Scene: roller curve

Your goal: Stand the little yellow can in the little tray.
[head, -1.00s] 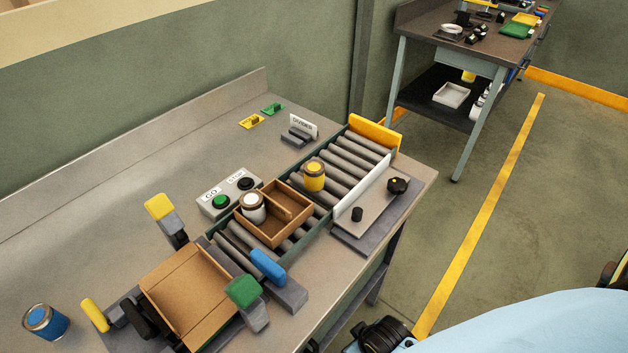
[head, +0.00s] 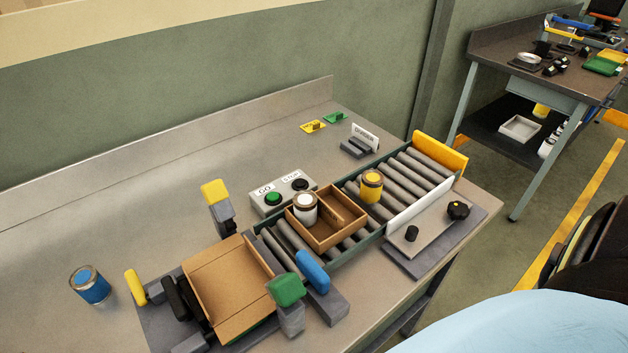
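The little yellow can (head: 371,187) stands upright on the grey rollers, just right of the little tray. The little tray (head: 346,241) is a brown wooden box with a divider, resting on the rollers. A white can (head: 305,209) stands in its left compartment; the right compartment looks empty, though part of its floor is hidden by the walls. Neither of my grippers shows in the head view. Only pale blue and black parts that look like my own body fill the lower right.
Left of the tray are an open cardboard box (head: 228,287) and yellow, green and blue-topped blocks. A blue can (head: 90,285) stands far left. A button box (head: 284,193) is behind the tray. A white rail (head: 419,205) edges the rollers; a yellow stop (head: 440,153) closes their far end.

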